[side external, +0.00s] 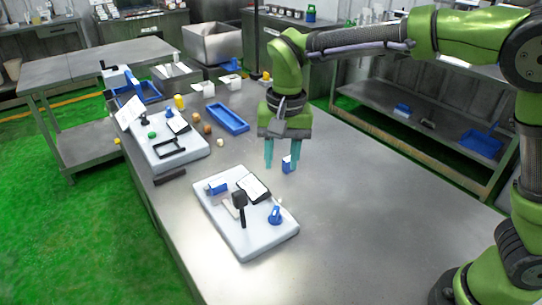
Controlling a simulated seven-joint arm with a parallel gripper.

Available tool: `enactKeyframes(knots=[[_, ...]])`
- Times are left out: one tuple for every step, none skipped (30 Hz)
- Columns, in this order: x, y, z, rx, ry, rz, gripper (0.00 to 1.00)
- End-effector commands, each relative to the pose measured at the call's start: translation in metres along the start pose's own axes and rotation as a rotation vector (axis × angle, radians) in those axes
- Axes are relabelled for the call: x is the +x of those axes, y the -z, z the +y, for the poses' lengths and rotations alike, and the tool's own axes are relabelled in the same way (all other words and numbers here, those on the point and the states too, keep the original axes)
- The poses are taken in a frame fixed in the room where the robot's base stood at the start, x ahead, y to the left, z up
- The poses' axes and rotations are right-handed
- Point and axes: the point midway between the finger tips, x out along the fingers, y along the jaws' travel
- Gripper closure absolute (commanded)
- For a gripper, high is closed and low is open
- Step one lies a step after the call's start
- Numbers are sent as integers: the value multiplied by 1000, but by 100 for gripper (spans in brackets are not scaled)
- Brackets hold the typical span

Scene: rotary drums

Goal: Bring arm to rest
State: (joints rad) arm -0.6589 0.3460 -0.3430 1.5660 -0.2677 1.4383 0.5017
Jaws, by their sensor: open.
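My gripper (279,157) hangs from the green arm, pointing down over the middle of the steel table (345,200). Its two teal fingers are apart. A small blue and white object (288,164) shows by the right finger; I cannot tell whether it is behind the fingers or between them. The gripper is above and right of a white board (250,243), which carries a black hammer-like tool (239,202), a blue piece (275,213), another blue piece (215,188) and a dark-framed white card (253,187).
A second white board (190,154) with a black frame (168,149) and small parts lies farther left. A dark bar (169,176) lies near the left table edge. The table's right side is clear.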

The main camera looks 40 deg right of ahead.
Motion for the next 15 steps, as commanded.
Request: enactKeyframes(knots=[[-5, -1, 14, -45, 37, -3, 60], [-7, -2, 22, -77, 61, -4, 60], [-11, -4, 32, -117, 93, -1, 60], [-14, -6, 40, -144, 117, 3, 60], [-17, -8, 49, -168, 142, 10, 60], [-21, -11, 60, -201, 175, 22, 60], [-24, -13, 69, -224, 200, 35, 60], [-27, -16, 78, -246, 224, 51, 60], [-31, -20, 91, -272, 256, 75, 60], [-34, -24, 101, -292, 278, 95, 60], [-36, -27, 110, -308, 299, 119, 60], [-39, -31, 123, -327, 323, 153, 60], [-40, -35, 132, -339, 339, 179, 60], [-41, -38, 141, -348, 352, 207, 60], [-42, -43, 152, -357, 367, 244, 60]])
